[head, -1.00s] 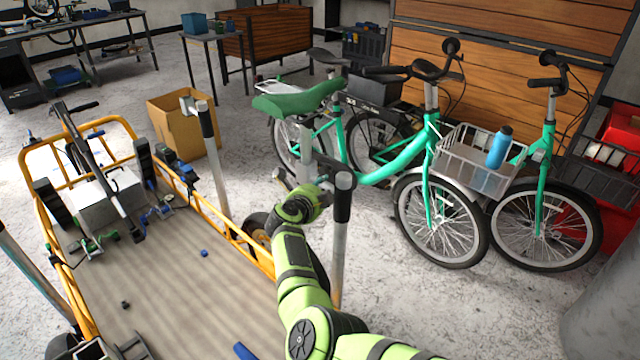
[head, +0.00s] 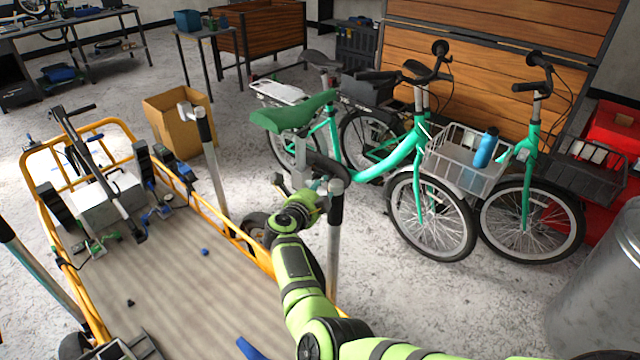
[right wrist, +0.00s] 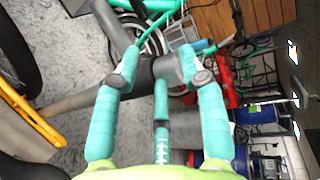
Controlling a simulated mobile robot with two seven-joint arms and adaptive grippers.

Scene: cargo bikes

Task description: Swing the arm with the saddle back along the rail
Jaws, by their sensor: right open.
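The green saddle (head: 293,113) sits on a grey post beside the cargo bike, in the head view. A dark arm (head: 326,168) runs from below the saddle to the black-topped upright pole (head: 335,225). My right gripper (head: 322,187) is at this arm, close to the pole. The yellow side rail (head: 235,238) of the cargo bike runs below. My left gripper is not in view.
A second upright pole (head: 210,155) stands along the yellow rail. Two teal bicycles (head: 395,155) with a basket (head: 462,165) stand close behind the saddle. A cardboard box (head: 180,125) is at the left. The ribbed cargo bed (head: 190,295) is mostly clear.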

